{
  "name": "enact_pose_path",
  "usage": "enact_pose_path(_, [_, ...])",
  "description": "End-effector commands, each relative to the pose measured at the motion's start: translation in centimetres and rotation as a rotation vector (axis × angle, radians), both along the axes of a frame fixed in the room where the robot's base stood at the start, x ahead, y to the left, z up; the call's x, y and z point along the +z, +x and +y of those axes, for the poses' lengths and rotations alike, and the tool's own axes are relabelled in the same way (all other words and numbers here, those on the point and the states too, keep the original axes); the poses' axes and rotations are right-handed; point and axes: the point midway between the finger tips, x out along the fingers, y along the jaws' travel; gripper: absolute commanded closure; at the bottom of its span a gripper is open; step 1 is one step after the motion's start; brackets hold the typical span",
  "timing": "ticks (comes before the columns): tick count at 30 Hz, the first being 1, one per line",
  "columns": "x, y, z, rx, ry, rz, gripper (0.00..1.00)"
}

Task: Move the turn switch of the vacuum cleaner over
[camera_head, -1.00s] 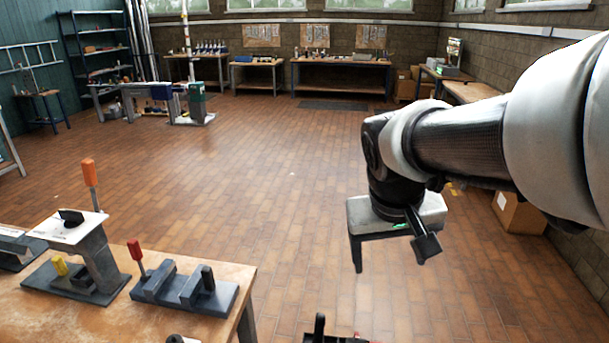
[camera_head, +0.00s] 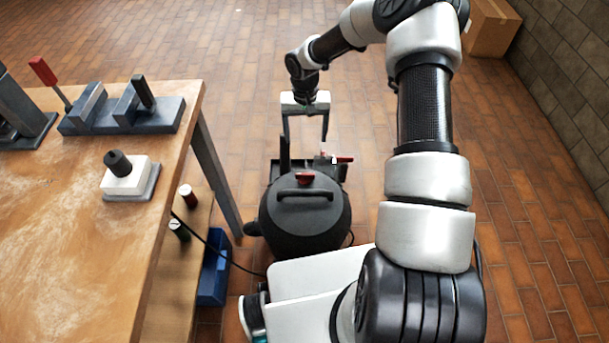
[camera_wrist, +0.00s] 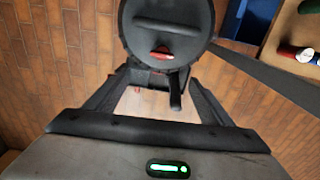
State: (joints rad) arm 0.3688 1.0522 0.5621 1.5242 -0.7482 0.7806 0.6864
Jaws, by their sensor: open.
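The vacuum cleaner (camera_head: 305,225) is a dark round drum on the floor with a black handle on its lid. It also shows at the top of the wrist view (camera_wrist: 168,22). A small red piece (camera_head: 305,178), which looks like the turn switch, sits on the lid's far edge; the wrist view shows it too (camera_wrist: 161,53). A second red part (camera_head: 343,160) shows behind the drum, so I cannot be certain which is the switch. My gripper (camera_head: 306,139) is open and empty, pointing down beyond the drum, apart from the red lid piece.
A wooden workbench (camera_head: 75,230) stands to the left with clamp-like fixtures (camera_head: 125,115) and a black knob on a white block (camera_head: 124,178). A black upright post (camera_head: 284,155) rises behind the drum. A blue bin (camera_head: 214,270) is under the bench.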

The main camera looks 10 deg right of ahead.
Motion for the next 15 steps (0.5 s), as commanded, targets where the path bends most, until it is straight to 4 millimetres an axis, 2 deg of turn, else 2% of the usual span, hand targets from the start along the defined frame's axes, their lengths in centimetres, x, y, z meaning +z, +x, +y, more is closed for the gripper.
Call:
enact_pose_path(1, [-1.4, 0.1, 0.1, -0.011, 0.010, 0.004, 0.25])
enact_pose_path(8, [-4.0, 0.1, 0.2, -0.023, 0.020, 0.010, 0.25])
enact_pose_path(15, [-8.8, 0.0, 0.3, -0.023, 0.022, 0.011, 0.25])
